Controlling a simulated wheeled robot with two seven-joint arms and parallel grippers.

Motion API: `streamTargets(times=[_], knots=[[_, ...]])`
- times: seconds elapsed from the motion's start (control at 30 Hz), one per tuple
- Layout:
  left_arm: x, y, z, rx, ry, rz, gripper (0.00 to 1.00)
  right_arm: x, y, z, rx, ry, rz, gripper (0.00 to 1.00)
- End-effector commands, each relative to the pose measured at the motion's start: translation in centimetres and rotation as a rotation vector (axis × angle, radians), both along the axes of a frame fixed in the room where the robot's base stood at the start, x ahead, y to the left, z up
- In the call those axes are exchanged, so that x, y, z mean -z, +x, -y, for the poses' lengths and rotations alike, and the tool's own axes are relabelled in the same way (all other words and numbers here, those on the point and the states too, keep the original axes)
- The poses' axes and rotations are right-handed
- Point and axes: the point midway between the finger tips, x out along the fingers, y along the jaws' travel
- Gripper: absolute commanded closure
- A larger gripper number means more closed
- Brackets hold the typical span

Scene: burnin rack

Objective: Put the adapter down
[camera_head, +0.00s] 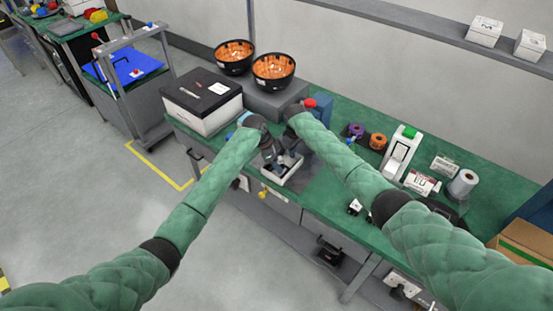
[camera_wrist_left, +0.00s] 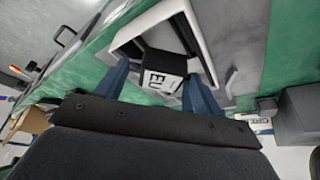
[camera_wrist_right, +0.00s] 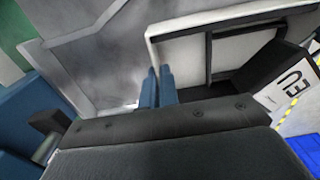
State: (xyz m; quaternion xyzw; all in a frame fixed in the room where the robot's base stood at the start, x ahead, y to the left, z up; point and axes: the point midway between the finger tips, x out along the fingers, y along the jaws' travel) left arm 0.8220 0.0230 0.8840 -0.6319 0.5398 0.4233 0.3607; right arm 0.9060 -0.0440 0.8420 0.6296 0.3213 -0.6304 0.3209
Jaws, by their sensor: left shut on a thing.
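The adapter (camera_wrist_left: 165,66), a black block with a white "EU" label, sits between the two blue fingers of my left gripper (camera_wrist_left: 158,86), which is shut on it. The adapter is over or inside a white-rimmed tray (camera_wrist_left: 204,46); I cannot tell whether it touches the tray floor. The adapter's label also shows at the right edge of the right wrist view (camera_wrist_right: 288,88). My right gripper (camera_wrist_right: 160,75) is shut, its fingers together with nothing between them, beside the tray's rim. In the head view the arms partly hide the tray (camera_head: 296,172).
The green bench (camera_head: 335,200) holds a black-lidded white box (camera_head: 203,100), two black bowls (camera_head: 273,70) of orange contents, tape rolls (camera_head: 378,141), a label printer (camera_head: 400,150) and a white roll (camera_head: 463,183). A cardboard box (camera_head: 525,245) stands at right. Bare bench lies right of the tray.

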Motion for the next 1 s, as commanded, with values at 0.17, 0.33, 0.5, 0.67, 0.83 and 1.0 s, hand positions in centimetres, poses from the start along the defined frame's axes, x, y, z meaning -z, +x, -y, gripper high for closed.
streamTargets(times=[0.17, 0.33, 0.5, 0.67, 0.83, 1.0], knots=[[0.3, 0.0, 0.0, 0.0, -0.001, 0.001, 0.61, 0.0, 0.0, 0.0, 0.0, 0.0, 0.0, 1.0], [0.3, 0.0, 0.0, 0.0, 0.0, 0.0, 0.1, 0.0, 0.0, 0.0, 0.0, 0.0, 0.0, 1.0], [0.3, 0.0, 0.0, 0.0, 0.0, 0.0, 0.1, 0.0, 0.0, 0.0, 0.0, 0.0, 0.0, 1.0], [0.1, 0.0, 0.0, 0.0, -0.001, 0.0, 0.1, 0.0, 0.0, 0.0, 0.0, 0.0, 0.0, 1.0], [-1.6, 0.0, -0.3, 0.0, 0.0, 0.003, 0.1, 0.0, 0.0, 0.0, 0.0, 0.0, 0.0, 1.0], [-4.5, -0.2, -1.5, 0.001, 0.001, 0.003, 0.1, 0.0, 0.0, 0.0, 0.0, 0.0, 0.0, 1.0]])
